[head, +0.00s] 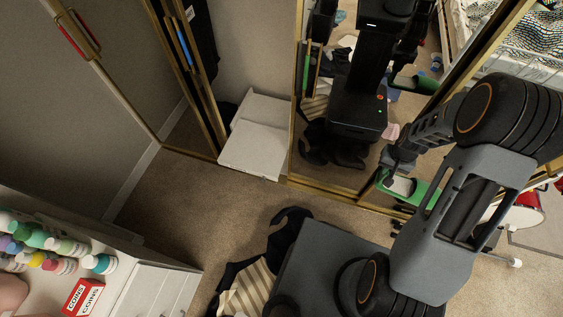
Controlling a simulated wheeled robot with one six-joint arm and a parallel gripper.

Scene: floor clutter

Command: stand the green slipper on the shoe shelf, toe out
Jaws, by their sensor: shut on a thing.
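The green slipper (424,193), with a pale insole, hangs at the right of the head view in front of the mirrored door. My gripper (393,173) is shut on it, and the arm hides part of the gripper and slipper. A low white unit (252,148) stands in the opening between the gold-framed doors, left of the slipper and apart from it. It looks like the shoe shelf, though its inside cannot be made out from above. I cannot tell which way the slipper's toe points.
The mirrored door (340,181) reflects my body and the slipper. Dark and striped clothes (246,285) lie on the carpet. A white cabinet (158,290) with bottles and a red COINS box (83,297) stands lower left. Carpet before the white unit is clear.

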